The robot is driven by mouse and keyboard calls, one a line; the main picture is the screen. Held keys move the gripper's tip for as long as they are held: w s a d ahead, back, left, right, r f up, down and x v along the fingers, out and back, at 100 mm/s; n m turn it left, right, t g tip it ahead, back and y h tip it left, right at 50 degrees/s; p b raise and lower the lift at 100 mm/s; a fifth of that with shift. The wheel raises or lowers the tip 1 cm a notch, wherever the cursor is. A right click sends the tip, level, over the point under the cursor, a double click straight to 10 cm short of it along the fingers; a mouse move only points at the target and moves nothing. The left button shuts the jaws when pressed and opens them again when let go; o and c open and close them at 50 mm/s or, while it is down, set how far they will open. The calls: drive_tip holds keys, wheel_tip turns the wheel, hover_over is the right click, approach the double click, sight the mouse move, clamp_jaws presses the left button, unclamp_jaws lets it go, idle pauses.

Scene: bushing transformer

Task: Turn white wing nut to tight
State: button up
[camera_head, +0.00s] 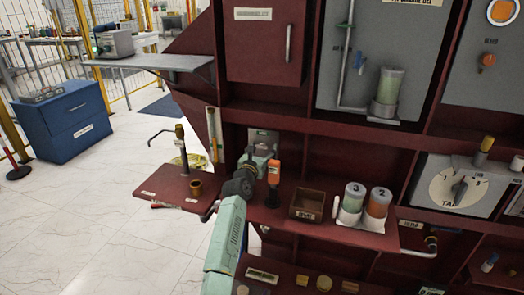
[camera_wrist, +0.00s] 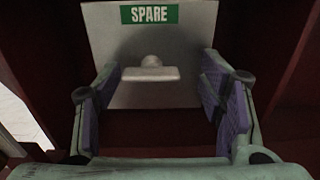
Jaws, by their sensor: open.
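The white wing nut (camera_wrist: 148,71) shows in the wrist view as a pale T shape with its bar level. It is on a grey plate (camera_wrist: 190,35) that has a green "SPARE" label (camera_wrist: 150,14) above the nut. My gripper (camera_wrist: 160,78) is open, with one purple-padded finger on each side of the nut and a gap on both sides. Nothing is held. In the head view my arm (camera_head: 224,240) reaches to the grey plate (camera_head: 262,136) behind the shelf. There the nut cannot be made out behind my gripper (camera_head: 256,158).
A brown box (camera_head: 307,204) and canisters marked 3 (camera_head: 352,197) and 2 (camera_head: 378,202) are farther right. Red cabinet walls (camera_wrist: 288,60) flank the plate in the wrist view.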

drive_tip(key=shift+a, duration=0.35)
drive_tip(key=v, duration=1.2)
drive_tip(key=shift+d, duration=0.2)
drive_tip(key=shift+r, duration=0.1)
